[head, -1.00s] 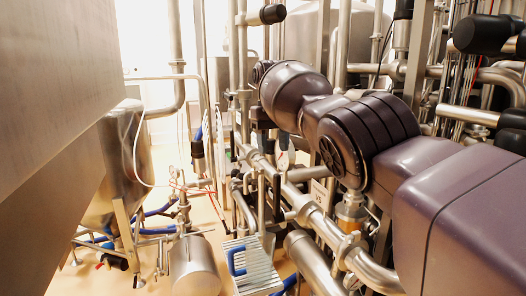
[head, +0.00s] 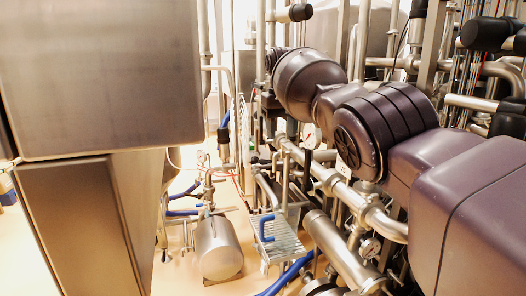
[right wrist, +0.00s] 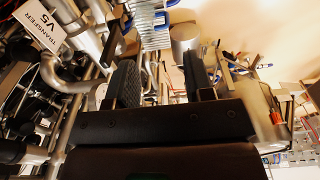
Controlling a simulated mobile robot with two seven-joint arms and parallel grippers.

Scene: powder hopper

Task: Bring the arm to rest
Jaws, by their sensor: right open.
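My right arm (head: 380,130), purple-grey with dark joint rings, reaches in from the right of the head view and stretches forward among the pipes. In the right wrist view my right gripper (right wrist: 161,82) has its two dark, ribbed fingers apart. Nothing is between them; floor and pipework show beyond. In the head view the gripper is mostly hidden behind the arm's far end. My left arm and left gripper are not in view.
A large steel hopper (head: 100,80) fills the left of the head view, close by. Steel pipes (head: 375,215) crowd under and behind my right arm. A steel cylinder (head: 217,248) and a grated step with a blue handle (head: 267,228) stand on the floor.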

